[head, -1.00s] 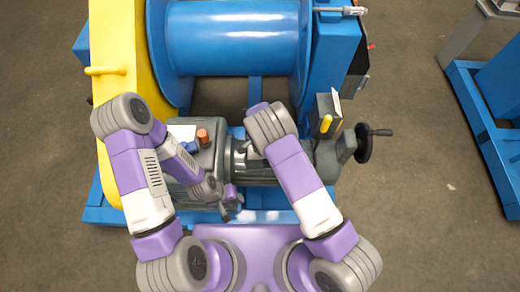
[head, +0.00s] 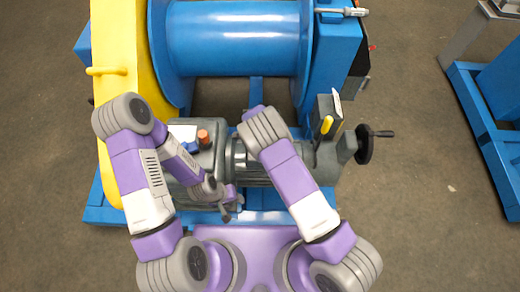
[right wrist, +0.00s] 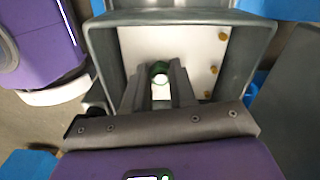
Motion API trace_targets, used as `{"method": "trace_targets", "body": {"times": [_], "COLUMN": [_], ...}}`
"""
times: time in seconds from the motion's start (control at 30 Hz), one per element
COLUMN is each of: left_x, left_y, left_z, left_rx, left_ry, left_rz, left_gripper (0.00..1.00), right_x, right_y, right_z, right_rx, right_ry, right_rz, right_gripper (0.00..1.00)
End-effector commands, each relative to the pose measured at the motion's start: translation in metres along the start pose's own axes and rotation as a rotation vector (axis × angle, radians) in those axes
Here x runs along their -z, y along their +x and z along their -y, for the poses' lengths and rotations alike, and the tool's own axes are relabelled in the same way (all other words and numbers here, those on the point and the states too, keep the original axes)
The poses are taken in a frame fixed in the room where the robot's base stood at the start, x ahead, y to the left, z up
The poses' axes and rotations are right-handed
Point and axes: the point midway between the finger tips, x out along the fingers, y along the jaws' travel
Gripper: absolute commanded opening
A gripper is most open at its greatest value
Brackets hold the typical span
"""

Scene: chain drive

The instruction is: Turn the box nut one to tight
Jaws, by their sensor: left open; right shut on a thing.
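An open grey box (right wrist: 262,32) fills the upper middle of the right wrist view. It has a pale back plate (right wrist: 190,50) with small brass nuts (right wrist: 223,35) along its right side; I cannot tell which is box nut one. My right gripper (right wrist: 160,84) reaches into the box, shut on a green-rimmed round thing (right wrist: 160,68) with a bright centre, left of those nuts. Its contact with any nut is hidden. In the head view, my right arm hides its own gripper over the grey motor (head: 252,172). My left gripper (head: 230,204) is open and empty by the motor's front.
A blue drum (head: 235,40) lies behind the motor, with a yellow guard (head: 112,60) at left. A hand crank (head: 368,143) sticks out at right. An orange knob (head: 203,136) stands on the grey housing.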

Motion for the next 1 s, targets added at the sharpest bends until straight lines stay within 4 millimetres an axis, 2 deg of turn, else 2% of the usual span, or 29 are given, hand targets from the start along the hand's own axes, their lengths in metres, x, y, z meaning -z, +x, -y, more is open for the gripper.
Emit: {"method": "trace_targets", "body": {"times": [0.57,0.6,0.77,1.0], "left_x": [-0.0001,-0.0001,0.0,0.0], "left_y": [-0.0005,-0.0005,-0.0004,-0.0003], "left_z": [-0.0002,-0.0002,-0.0002,-0.0001], "left_rx": [0.0,0.0,0.0,0.0], "left_ry": [0.0,0.0,0.0,0.0], "left_rz": [0.0,0.0,0.0,0.0], "left_gripper": [0.43,0.43,0.43,0.43], "right_x": [0.0,0.0,0.0,0.0], "right_y": [-0.0038,-0.0038,-0.0027,-0.0014], "right_z": [0.0035,0.0036,0.0025,0.0013], "right_rx": [0.008,0.009,0.006,0.003], "right_ry": [0.034,0.034,0.034,0.034], "right_rz": [0.0,0.0,0.0,0.0], "right_gripper": [0.0,0.27,0.51,0.51]}}
